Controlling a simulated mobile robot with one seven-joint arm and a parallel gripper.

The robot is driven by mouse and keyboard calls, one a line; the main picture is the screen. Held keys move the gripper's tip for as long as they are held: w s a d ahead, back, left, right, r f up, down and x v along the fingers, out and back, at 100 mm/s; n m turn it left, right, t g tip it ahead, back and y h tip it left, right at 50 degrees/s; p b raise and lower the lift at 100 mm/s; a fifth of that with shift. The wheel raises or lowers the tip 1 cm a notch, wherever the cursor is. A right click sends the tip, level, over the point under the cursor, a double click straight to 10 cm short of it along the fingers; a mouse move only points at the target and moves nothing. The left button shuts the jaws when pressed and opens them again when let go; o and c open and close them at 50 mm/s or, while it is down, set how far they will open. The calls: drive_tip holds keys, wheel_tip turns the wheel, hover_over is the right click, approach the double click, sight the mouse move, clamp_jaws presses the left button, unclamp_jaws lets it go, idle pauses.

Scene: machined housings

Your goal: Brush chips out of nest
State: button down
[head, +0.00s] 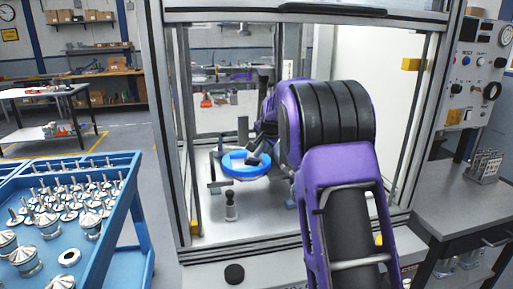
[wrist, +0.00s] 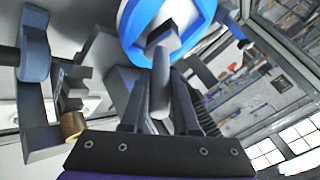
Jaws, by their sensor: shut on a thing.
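The nest appears to be the blue ring (head: 232,169) on the deck inside the machine enclosure; it also shows at the top of the wrist view (wrist: 140,22). My gripper (wrist: 160,108) is shut on a grey brush (wrist: 160,82), whose handle runs between the two fingers. The brush's blocky head lies over the ring's opening in the wrist view; I cannot tell whether it touches the nest floor. In the head view my purple arm covers most of the gripper. No chips can be made out at this size.
The enclosure's metal frame posts (head: 182,130) stand close on both sides of my arm. A small dark post (head: 231,206) stands in front of the ring. A blue cart (head: 110,240) with several metal parts is at left. A grey bench (head: 462,205) is at right.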

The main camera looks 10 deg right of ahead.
drive_tip(key=shift+d, duration=0.6)
wheel_tip(320, 180, up, 2)
drive_tip(key=shift+r+p, duration=0.25)
drive_tip(key=shift+p, duration=0.5)
drive_tip(key=shift+r, duration=1.75)
drive_tip(key=shift+r, duration=0.1)
drive_tip(key=shift+r, duration=1.4)
